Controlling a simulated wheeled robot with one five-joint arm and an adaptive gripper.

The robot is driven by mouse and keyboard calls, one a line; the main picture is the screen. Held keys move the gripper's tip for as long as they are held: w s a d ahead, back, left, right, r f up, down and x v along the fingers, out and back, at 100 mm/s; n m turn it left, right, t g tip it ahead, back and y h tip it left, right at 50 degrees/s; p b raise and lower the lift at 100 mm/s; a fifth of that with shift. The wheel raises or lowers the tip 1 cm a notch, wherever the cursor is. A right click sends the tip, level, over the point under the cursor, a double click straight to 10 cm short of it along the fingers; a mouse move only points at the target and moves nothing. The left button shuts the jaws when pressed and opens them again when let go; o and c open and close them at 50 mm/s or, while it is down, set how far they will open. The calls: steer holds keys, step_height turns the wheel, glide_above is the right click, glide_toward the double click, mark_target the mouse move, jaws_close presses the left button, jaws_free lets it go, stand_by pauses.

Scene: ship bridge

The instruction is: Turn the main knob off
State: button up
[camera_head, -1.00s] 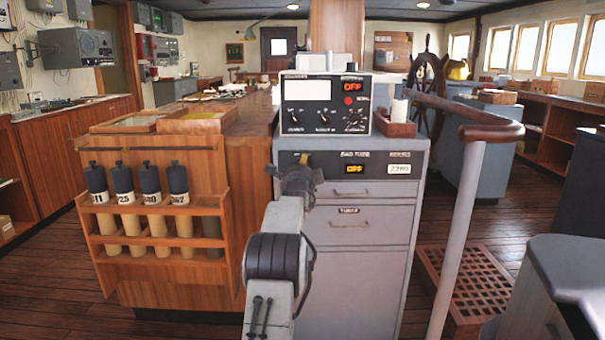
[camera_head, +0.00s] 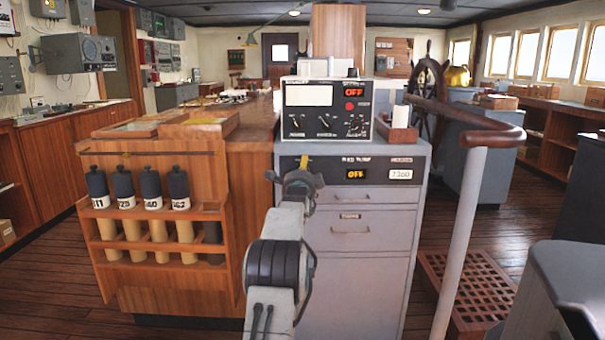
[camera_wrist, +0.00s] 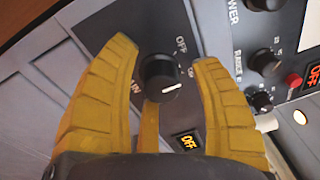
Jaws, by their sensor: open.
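The main knob (camera_wrist: 161,77) is a round black knob with a white pointer mark on a dark panel, seen in the wrist view. An OFF label is printed above it, and a partly hidden label is at its lower left. The mark points to the lower right, away from OFF. My gripper (camera_wrist: 164,54) is open, with one yellow finger on each side of the knob; I cannot tell whether they touch it. In the head view my gripper (camera_head: 304,168) is in front of the grey cabinet's upper panel (camera_head: 335,176) and hides the knob.
An orange OFF display (camera_wrist: 188,142) is close below the knob. A control box (camera_head: 327,109) with small knobs and a lit OFF sign stands on the cabinet. A wooden rack (camera_head: 155,225) is at left, a handrail (camera_head: 462,230) at right.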

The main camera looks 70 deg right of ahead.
steer(key=shift+s+a, duration=0.1)
steer(key=v, duration=1.1)
steer(key=shift+a, duration=0.35)
steer(key=shift+s+f, duration=0.1)
stand_by(0.4)
